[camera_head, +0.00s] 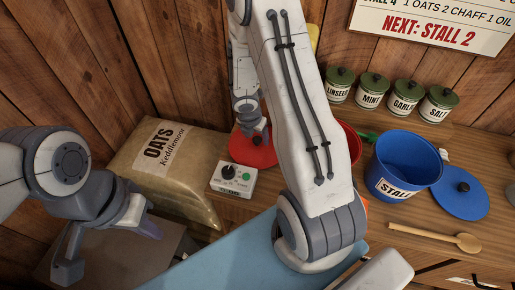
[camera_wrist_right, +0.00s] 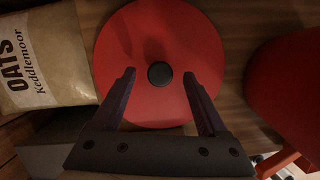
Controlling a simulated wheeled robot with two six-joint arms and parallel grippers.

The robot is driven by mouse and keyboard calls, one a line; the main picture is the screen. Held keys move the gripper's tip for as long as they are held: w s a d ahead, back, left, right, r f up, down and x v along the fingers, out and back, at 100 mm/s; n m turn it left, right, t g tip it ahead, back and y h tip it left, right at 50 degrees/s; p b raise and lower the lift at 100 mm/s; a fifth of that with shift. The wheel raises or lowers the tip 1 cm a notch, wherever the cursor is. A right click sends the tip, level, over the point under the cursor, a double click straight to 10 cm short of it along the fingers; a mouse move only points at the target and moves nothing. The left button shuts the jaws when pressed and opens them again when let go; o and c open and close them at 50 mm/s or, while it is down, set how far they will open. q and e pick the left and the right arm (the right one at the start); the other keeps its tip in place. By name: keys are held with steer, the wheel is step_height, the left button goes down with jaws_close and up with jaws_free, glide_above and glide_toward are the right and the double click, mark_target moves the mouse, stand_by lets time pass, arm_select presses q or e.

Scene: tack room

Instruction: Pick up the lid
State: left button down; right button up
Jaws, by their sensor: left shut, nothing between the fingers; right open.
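A round red lid with a black knob lies flat on the wooden bench; it shows in the head view (camera_head: 252,154) and, from above, in the right wrist view (camera_wrist_right: 150,35). My right gripper (camera_head: 257,138) is over this lid, pointing down. In the right wrist view its open fingers (camera_wrist_right: 160,75) appear on either side of the black knob (camera_wrist_right: 159,74), with gaps showing; contact cannot be told. A blue lid (camera_head: 461,204) with a dark knob lies at the right. My left gripper (camera_head: 150,231) is shut and empty at the lower left, away from both lids.
An oats sack (camera_head: 150,175) stands left of the red lid. A red container (camera_head: 350,147), partly hidden by my right arm, a blue bucket (camera_head: 408,165), a wooden spoon (camera_head: 440,237) and several green-topped tins (camera_head: 372,92) are to the right.

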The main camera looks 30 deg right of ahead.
steer(key=shift+w+d+f, duration=0.1)
steer(key=shift+d+f, duration=0.05)
steer(key=shift+f, duration=0.5)
steer(key=shift+r, duration=0.1)
jaws_close()
